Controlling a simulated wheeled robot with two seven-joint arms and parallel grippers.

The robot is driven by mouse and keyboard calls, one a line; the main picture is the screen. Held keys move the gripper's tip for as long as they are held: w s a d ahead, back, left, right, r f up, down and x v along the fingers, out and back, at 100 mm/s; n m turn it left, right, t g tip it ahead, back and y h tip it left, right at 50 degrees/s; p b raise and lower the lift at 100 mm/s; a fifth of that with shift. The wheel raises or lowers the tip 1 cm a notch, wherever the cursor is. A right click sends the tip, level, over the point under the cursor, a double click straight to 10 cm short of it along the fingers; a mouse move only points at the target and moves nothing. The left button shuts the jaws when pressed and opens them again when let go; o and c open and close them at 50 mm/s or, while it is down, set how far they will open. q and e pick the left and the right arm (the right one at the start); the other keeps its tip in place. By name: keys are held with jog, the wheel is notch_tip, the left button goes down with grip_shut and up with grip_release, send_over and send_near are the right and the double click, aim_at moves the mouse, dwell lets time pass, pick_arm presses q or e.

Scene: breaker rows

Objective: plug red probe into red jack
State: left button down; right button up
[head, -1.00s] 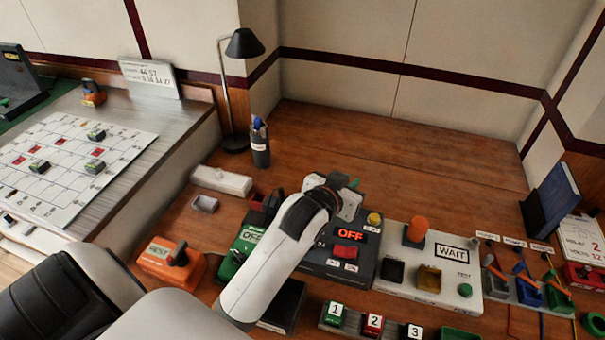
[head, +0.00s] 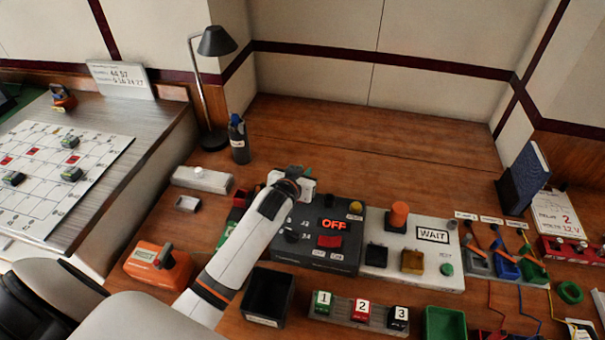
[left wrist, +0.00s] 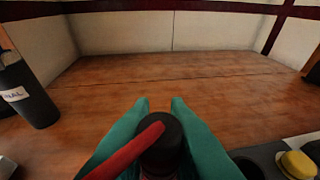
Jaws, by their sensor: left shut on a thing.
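My left gripper (head: 308,180) is above the back left part of the dark OFF box (head: 318,254). In the left wrist view its teal fingers (left wrist: 160,105) are shut around the red probe, seen end-on as a black round end with a thick red lead (left wrist: 125,155). The probe's tip is hidden from both views. I cannot pick out the red jack for certain; part of the panel left of the OFF box is hidden by my left arm. My right gripper is not in view.
The WAIT box (head: 455,275) with an orange knob (head: 399,214) is on the right. An open black bin (head: 268,297) lies in front. The wooden table behind is clear.

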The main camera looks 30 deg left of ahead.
pick_arm(q)
jog(key=shift+f, duration=0.25)
jog(key=shift+f, duration=0.2)
jog(key=c, duration=1.4)
grip_release()
jog(key=shift+r, duration=0.1)
jog(key=shift+r, duration=0.2)
jog(key=v, duration=1.2)
jog(key=shift+f, duration=0.15)
